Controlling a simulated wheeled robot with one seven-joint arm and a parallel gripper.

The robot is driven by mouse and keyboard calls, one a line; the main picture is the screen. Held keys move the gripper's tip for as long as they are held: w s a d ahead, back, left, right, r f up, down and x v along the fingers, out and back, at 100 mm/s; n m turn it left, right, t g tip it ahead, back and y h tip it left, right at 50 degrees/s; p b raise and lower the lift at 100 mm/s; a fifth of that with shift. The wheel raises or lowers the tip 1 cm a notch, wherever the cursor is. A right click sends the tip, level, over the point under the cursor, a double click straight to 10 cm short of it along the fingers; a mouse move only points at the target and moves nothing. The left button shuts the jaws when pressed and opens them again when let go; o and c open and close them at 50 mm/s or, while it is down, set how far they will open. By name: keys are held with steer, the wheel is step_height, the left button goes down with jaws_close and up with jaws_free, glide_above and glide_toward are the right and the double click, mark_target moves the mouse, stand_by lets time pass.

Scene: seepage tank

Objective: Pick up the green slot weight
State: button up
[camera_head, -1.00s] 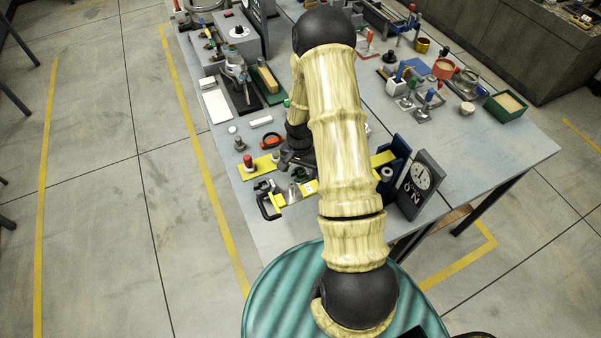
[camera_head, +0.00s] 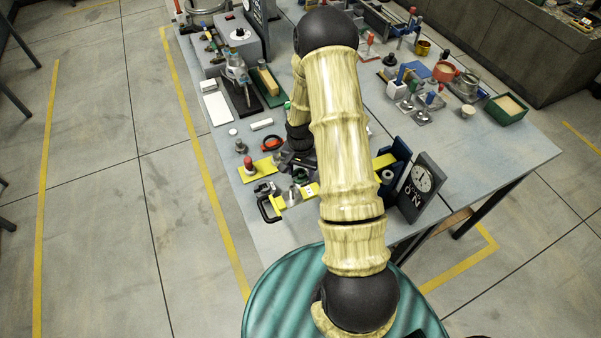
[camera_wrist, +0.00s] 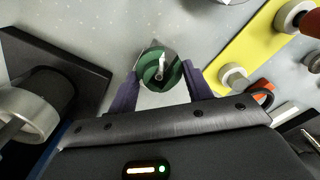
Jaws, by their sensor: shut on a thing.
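The green slot weight (camera_wrist: 160,70) is a round green disc with a pale slot and post at its middle, in the wrist view. It sits between the two purple-tipped fingers of my gripper (camera_wrist: 158,84), which are shut on it. The pale tabletop shows behind the weight, and I cannot tell how far above it the weight is. In the head view my arm hides most of the gripper and the weight cannot be made out clearly.
A yellow strip with a red-knobbed post (camera_head: 248,164) lies left of my gripper. A black clamp (camera_head: 267,206) is at the table's left edge. A dial box (camera_head: 418,187) stands to the right. A green tray (camera_head: 506,108) is at the far right, with bare tabletop in front of it.

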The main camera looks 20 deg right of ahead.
mark_target(301, 172)
step_height(301, 172, up, 9)
steer(key=b, duration=0.2)
steer(key=shift+r, duration=0.2)
steer(key=shift+r, duration=0.1)
stand_by(0.4)
